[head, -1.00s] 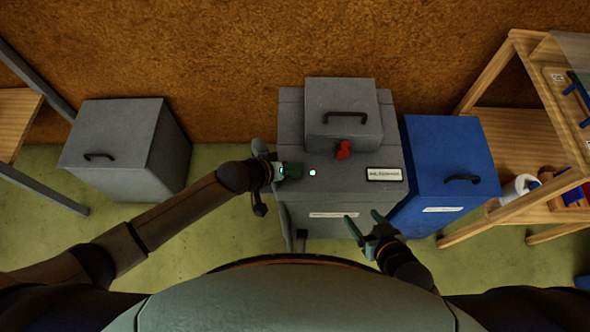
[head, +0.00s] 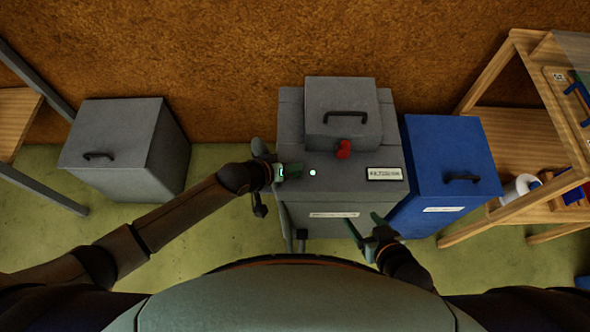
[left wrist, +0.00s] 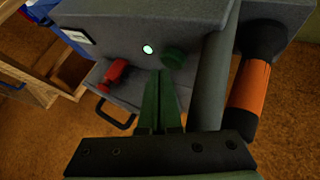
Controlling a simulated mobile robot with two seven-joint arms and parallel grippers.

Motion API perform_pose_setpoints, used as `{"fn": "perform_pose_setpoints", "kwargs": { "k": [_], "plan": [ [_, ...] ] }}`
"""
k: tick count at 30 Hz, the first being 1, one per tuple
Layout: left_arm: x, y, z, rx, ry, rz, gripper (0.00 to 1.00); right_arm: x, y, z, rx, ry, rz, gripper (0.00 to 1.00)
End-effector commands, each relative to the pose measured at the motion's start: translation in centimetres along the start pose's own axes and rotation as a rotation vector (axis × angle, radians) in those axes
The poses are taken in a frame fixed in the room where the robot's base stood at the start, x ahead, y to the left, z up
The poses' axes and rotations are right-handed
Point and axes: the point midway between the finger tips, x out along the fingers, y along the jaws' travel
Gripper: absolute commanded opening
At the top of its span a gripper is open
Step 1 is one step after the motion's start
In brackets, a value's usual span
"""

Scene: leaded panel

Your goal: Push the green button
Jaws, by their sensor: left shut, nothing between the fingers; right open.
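The green button (left wrist: 174,57) is a round dark-green knob on top of the grey machine (head: 336,193), seen in the left wrist view. A small lit white-green lamp (head: 312,172) is beside it and also shows in the left wrist view (left wrist: 148,49). My left gripper (head: 298,170) is shut and empty over the machine's left part. In the left wrist view its fingertips (left wrist: 162,72) are close to the button; I cannot tell whether they touch. In the head view the button cannot be told apart from the green fingers. My right gripper (head: 362,226) is open and empty in front of the machine.
A red knob (head: 344,149) is on the machine, right of the lamp, below a raised box (head: 342,106) with a handle. A blue bin (head: 447,160) is to the right, beside a wooden shelf (head: 480,232). A grey bin (head: 130,140) is at the left. Green floor is clear between.

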Motion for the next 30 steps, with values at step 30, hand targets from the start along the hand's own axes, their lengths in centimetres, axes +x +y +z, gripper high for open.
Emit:
{"fn": "perform_pose_setpoints", "kwargs": {
  "k": [30],
  "plan": [
    [0.62, -0.44, 0.46, 0.000, 0.000, 0.000, 0.00, 0.46, 0.08, -0.06, -0.002, 0.008, 0.000, 0.73]
  ]
}}
